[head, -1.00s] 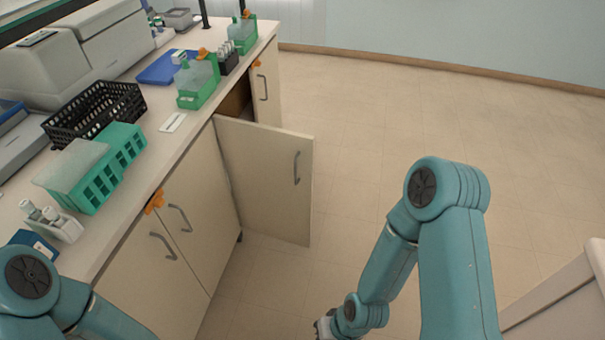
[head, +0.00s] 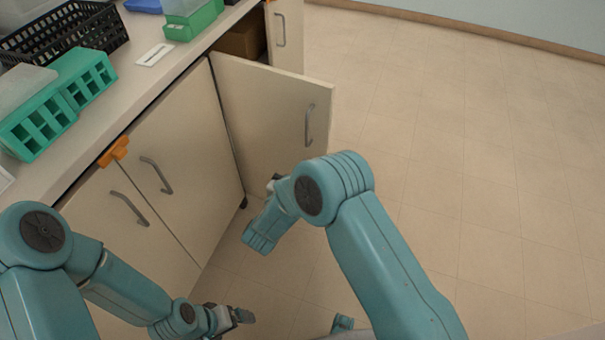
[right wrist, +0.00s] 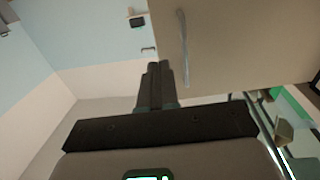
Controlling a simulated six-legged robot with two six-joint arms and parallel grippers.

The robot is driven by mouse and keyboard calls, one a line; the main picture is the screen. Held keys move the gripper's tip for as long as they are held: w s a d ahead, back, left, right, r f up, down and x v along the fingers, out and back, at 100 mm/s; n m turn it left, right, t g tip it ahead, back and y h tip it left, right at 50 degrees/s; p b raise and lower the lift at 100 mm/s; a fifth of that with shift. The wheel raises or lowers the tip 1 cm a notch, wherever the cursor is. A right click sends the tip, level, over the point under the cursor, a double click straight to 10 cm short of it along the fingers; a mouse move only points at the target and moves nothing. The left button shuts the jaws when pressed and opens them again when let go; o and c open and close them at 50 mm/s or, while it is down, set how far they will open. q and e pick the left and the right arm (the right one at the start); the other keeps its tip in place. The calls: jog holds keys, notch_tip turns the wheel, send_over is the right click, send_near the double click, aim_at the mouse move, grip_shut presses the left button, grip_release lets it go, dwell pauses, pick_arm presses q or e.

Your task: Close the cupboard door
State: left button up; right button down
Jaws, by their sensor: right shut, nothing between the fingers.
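The cupboard door (head: 265,115) is a cream panel with a grey bar handle (head: 309,125). It stands open, swung out from the counter front, and a dark gap shows behind its top edge. In the right wrist view the door (right wrist: 235,50) fills the upper right, with its handle (right wrist: 184,45). My right gripper (right wrist: 160,68) is shut and empty, its fingertips by the door's edge; I cannot tell whether they touch. In the head view my right arm hides most of that gripper. My left gripper (head: 243,316) is low, in front of the shut doors, its jaws unclear.
Two shut cupboard doors (head: 185,150) with bar handles are left of the open one. On the counter (head: 135,85) stand a black basket (head: 100,35), green racks (head: 45,125) and a green holder (head: 195,22). Floor to the right is clear.

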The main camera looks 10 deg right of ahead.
aim_at(325, 136)
jog(key=b+x, duration=0.1)
jog(key=x, duration=0.9)
jog(key=shift+w, duration=0.15)
